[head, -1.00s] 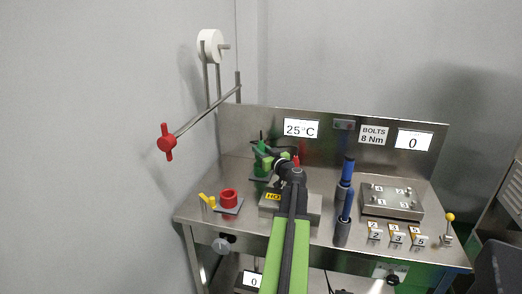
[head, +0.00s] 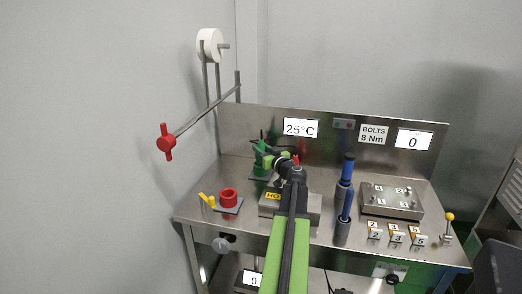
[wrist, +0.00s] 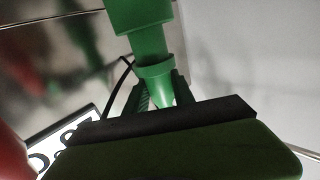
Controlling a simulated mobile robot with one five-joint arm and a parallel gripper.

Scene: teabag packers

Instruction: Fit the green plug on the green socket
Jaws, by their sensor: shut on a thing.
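The green plug (head: 261,144) stands roughly upright at the back left of the bench, with my gripper (head: 266,151) at it. In the wrist view my gripper (wrist: 160,92) has its two dark fingers on either side of the plug's narrow green end (wrist: 157,72), shut on it. A wider green block (wrist: 140,18) lies beyond, in line with the plug. The green socket (head: 261,171) is low at the back left, partly hidden by my arm. I cannot tell whether the plug is fully seated.
A hot plate marked HO (head: 272,196) is under my arm. A red ring-shaped socket (head: 229,198) and a yellow piece (head: 208,201) stand left. Blue-handled tools (head: 347,185) and a bolt plate (head: 392,203) are right. A steel back panel (head: 240,130) rises behind.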

